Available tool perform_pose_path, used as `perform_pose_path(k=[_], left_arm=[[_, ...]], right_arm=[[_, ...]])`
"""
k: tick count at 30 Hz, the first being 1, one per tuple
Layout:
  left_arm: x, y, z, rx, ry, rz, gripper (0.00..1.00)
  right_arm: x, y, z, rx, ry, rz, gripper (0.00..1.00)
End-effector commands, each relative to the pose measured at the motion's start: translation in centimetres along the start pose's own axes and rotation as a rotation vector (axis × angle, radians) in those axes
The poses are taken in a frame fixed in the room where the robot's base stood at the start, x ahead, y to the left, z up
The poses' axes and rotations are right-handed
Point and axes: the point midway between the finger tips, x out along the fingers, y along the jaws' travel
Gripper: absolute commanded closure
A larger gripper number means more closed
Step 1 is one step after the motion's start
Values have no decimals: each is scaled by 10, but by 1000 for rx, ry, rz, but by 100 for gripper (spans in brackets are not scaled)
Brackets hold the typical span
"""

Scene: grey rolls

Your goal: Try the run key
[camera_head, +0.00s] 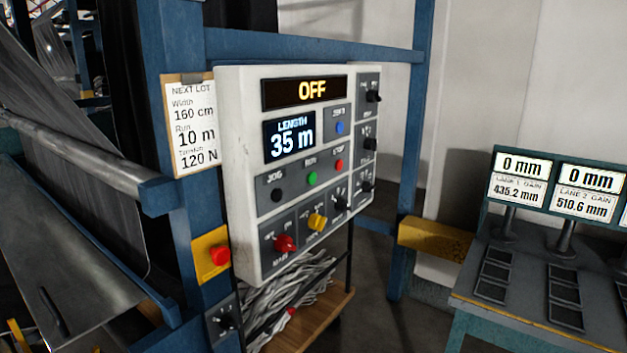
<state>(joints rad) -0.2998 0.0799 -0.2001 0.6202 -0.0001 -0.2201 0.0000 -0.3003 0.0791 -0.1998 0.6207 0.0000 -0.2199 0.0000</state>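The white control panel (240,150) stands in the middle of the head view, mounted on a blue frame. The green run key (312,178) sits in a row between a black jog key (277,195) and a red stop key (339,164). The top display (306,91) reads OFF. The length display (289,137) reads 35 m. Below are a red main knob (285,243) and a yellow knob (317,221). A blue button (340,127) is beside the length display. Neither of my grippers is in view.
A lot card (194,125) hangs left of the panel. A red emergency button on a yellow box (211,258) is below it. Grey sheet material runs at the left. A bench with gauge displays (520,178) stands at the right.

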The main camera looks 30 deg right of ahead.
Motion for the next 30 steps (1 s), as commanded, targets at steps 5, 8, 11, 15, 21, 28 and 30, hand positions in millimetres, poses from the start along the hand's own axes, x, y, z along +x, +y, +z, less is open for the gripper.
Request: perform_pose_path(k=[5,8,11,15,21,28,30], left_arm=[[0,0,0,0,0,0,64],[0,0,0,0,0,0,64],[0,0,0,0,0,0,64],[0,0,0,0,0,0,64],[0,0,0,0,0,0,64],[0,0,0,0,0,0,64],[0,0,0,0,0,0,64]], right_arm=[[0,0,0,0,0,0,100],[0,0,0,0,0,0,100],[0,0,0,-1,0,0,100],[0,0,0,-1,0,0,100],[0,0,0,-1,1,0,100],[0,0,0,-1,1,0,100],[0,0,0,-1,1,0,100]])
